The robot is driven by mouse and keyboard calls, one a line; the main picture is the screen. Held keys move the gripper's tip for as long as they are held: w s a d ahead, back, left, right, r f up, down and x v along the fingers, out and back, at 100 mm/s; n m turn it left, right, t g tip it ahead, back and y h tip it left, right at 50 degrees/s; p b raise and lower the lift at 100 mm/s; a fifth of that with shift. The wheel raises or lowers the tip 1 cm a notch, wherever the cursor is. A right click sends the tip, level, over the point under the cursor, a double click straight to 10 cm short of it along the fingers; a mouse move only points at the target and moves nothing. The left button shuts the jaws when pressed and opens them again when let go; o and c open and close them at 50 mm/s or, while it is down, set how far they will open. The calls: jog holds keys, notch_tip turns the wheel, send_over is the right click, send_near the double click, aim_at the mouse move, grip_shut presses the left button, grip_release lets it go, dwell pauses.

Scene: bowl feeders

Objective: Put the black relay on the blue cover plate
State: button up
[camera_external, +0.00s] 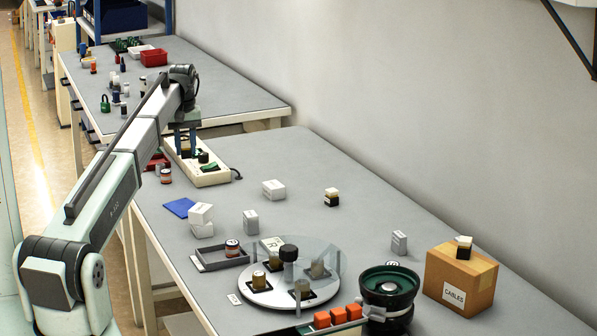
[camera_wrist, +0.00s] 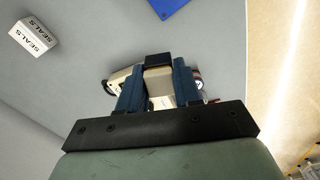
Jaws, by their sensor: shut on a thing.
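The blue cover plate (camera_external: 180,207) lies flat on the near table, close to its left edge. It also shows at the top of the wrist view (camera_wrist: 168,7). My gripper (camera_external: 186,153) is over the cream tray-like unit, behind the plate in the outside view. In the wrist view its blue fingers (camera_wrist: 159,82) are shut on a small block with a black end and a beige side, which I take for the black relay (camera_wrist: 158,61). The relay is hard to make out in the outside view. Nothing lies on the visible part of the plate.
The cream unit (camera_external: 215,178) carries dark and green items. White boxes (camera_external: 201,213) stand just right of the plate. A grey tray (camera_external: 209,265), a round turntable (camera_external: 252,291), a green-topped bowl feeder (camera_external: 389,287) and a cardboard box (camera_external: 459,279) stand nearer the camera.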

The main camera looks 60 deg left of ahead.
jog(key=n, duration=0.2)
send_over(184, 207)
jog(key=shift+n, duration=0.3)
jog(key=shift+f, duration=5.4)
jog(key=shift+f, duration=0.1)
jog(key=o, duration=1)
jog(key=shift+o, duration=0.2)
notch_tip(184, 207, up, 12)
